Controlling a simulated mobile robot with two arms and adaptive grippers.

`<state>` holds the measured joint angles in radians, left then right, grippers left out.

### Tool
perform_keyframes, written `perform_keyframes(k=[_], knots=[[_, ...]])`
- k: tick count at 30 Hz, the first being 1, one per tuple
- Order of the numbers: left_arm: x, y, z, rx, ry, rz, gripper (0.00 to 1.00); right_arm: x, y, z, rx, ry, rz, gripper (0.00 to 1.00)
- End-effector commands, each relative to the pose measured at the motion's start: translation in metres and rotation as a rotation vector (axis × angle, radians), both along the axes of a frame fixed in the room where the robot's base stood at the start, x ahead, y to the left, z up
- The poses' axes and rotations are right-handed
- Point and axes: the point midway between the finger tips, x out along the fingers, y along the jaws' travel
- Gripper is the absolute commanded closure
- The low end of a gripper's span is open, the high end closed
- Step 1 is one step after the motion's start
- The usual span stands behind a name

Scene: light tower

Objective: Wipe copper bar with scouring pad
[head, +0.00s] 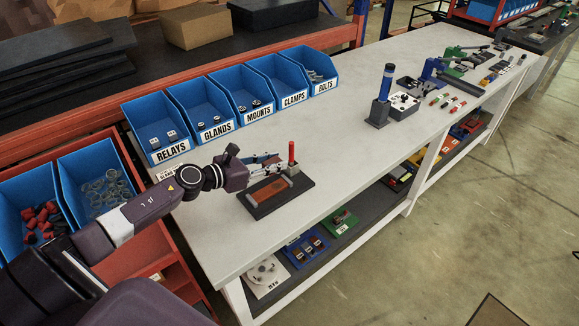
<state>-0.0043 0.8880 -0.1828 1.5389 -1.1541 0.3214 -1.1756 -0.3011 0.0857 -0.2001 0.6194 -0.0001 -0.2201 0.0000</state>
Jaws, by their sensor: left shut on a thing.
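The copper bar (270,193) is a flat reddish-brown strip lying on a dark base plate (303,187) near the front of the white bench. My left gripper (284,168) reaches in from the left over the far side of the plate. It is shut around the lower part of an upright red handle (291,152) with a small grey block below, which I take to be the scouring pad. The block is at the bar's far right end; whether it touches the bar is too small to tell. My right gripper is not in view.
Blue bins (163,128) labelled relays, glands, mounts, clamps and bolts line the back edge. A blue-topped post (384,90) and other fixtures stand further right. The white bench top (345,140) is clear right of the plate. A lower shelf holds coloured parts (307,246).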

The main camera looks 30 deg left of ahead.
Motion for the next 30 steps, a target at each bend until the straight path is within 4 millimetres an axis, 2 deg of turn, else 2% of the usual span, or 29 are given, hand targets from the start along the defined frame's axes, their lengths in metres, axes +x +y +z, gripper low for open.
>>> perform_keyframes(k=[8, 19, 30], knots=[[-0.001, 0.001, -0.017, -0.001, -0.001, 0.003, 1.00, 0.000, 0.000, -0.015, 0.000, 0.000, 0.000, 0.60], [0.000, 0.002, -0.055, -0.001, -0.001, 0.004, 1.00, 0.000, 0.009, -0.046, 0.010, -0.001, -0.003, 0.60], [0.000, 0.001, -0.059, 0.000, -0.001, 0.003, 1.00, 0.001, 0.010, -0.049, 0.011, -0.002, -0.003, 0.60]])
